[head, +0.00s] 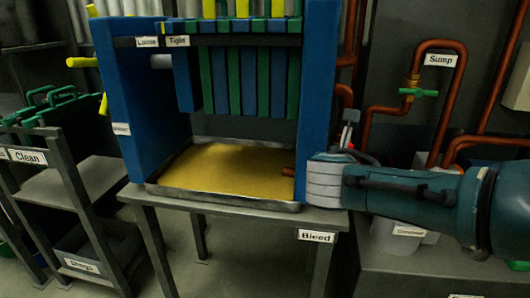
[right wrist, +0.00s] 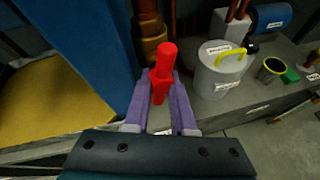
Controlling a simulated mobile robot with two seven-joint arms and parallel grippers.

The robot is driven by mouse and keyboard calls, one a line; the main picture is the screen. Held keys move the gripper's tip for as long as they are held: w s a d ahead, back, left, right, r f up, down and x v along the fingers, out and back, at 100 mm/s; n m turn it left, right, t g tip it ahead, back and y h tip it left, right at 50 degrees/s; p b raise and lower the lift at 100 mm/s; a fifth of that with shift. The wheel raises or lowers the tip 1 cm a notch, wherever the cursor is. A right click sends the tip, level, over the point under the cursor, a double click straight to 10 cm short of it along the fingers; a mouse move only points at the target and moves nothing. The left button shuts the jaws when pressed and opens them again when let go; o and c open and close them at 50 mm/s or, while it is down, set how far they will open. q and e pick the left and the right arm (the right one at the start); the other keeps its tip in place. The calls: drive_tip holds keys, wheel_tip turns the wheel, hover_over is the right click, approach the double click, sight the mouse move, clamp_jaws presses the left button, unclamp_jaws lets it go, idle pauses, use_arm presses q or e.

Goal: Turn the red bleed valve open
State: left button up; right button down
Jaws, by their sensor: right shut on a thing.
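The red bleed valve handle (right wrist: 164,66) stands up in the middle of the right wrist view, on an orange-brown pipe fitting (right wrist: 152,32). My right gripper (right wrist: 161,92) has its two purple fingers on either side of the lower red handle and is shut on it. In the head view my right arm comes in from the right, its hand beside the press frame's right post. The fingers and their hold on the valve are not clear there. The "Bleed" label (head: 317,236) is on the table edge below. My left gripper is not in view.
The blue press frame (head: 318,75) stands left of the hand, with a tray of yellow liquid (head: 232,202) at its base. A lidded grey container (right wrist: 219,78) with a yellow handle stands right of the valve. Copper pipes (head: 447,100) run behind my right arm.

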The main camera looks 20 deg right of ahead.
drive_tip(key=shift+d+n+h+b, duration=0.1)
drive_tip(key=shift+n+h+b, duration=0.2)
drive_tip(key=shift+n+h, duration=0.35)
drive_tip(key=shift+r, duration=0.1)
drive_tip(key=c, duration=0.8)
unclamp_jaws()
drive_tip(key=shift+o, duration=0.2)
drive_tip(key=p+v, duration=0.7)
drive_tip(key=v, duration=0.3)
